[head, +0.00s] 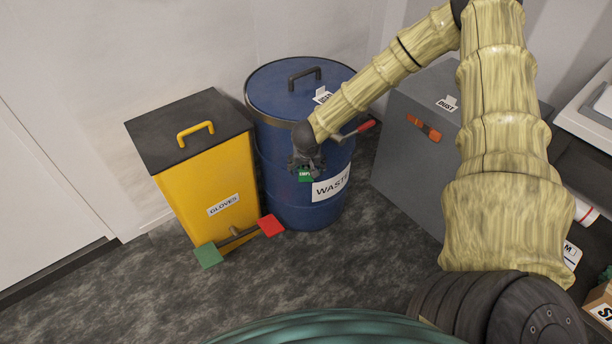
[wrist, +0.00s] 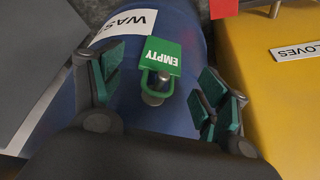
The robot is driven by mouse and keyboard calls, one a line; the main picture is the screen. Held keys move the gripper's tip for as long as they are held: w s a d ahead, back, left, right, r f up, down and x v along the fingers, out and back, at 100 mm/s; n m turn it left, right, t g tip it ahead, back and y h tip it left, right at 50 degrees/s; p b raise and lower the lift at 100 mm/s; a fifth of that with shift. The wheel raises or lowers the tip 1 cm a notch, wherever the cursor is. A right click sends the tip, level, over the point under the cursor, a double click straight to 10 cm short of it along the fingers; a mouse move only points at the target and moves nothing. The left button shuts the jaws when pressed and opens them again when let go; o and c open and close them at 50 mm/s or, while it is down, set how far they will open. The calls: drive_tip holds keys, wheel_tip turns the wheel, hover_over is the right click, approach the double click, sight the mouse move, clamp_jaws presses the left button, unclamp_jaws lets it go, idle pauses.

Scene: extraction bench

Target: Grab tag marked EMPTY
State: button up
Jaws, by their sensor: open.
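The green tag marked EMPTY (wrist: 162,56) hangs by its green loop on a metal peg (wrist: 153,96) on the side of the blue waste drum (wrist: 190,25). It also shows small in the head view (head: 305,174), just below my gripper (head: 306,162). In the wrist view my gripper (wrist: 160,92) is open, with one finger on each side of the tag's loop and peg. The fingers look apart from the tag, and nothing is between them but the tag and peg. In the head view my gripper partly hides the peg.
A yellow gloves bin (head: 205,180) stands left of the drum, with a bar ending in a green plate (head: 209,255) and a red plate (head: 271,225). A grey dust cabinet (head: 405,170) stands right. A red-tipped lever (head: 358,131) juts from the drum. The floor in front is clear.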

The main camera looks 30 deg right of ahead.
sight(306, 175)
drive_tip(key=shift+s+a+b+x, duration=0.15)
drive_tip(key=shift+b+x, duration=0.2)
drive_tip(key=shift+x, duration=0.7)
drive_tip(key=shift+s+a+b+x, duration=0.15)
drive_tip(key=shift+b+x, duration=0.2)
drive_tip(key=shift+x, duration=1.55)
drive_tip(key=c, duration=0.9)
